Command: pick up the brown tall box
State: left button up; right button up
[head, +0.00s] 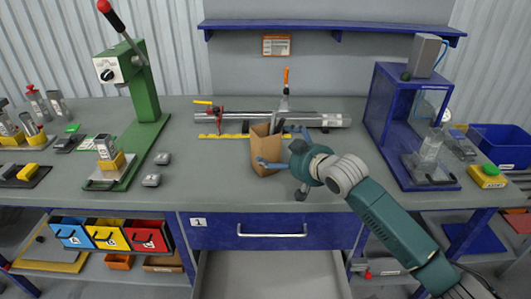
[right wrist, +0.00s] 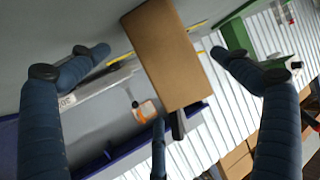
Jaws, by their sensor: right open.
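The brown tall box (head: 262,148) stands upright near the front middle of the workbench (head: 220,190). My right gripper (head: 275,150) reaches in from the right, close beside the box, with one blue finger across its front. In the right wrist view the box (right wrist: 168,55) lies between the spread fingers of the open right gripper (right wrist: 158,60). Gaps show on both sides, so the fingers do not appear closed on it. Part of the box's right side is hidden by the gripper in the head view. My left gripper is not in view.
A metal bar (head: 315,119) with a yellow rule (head: 225,136) lies behind the box. A green lever press (head: 143,100) stands at left and a blue frame press (head: 385,115) at right. Bench space in front is clear.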

aim_at(275, 151)
jog(key=shift+p+x, duration=0.45)
jog(key=shift+x, duration=3)
jog(key=shift+a+f, duration=0.1)
jog(key=shift+s, duration=0.1)
jog(key=c, duration=1.2)
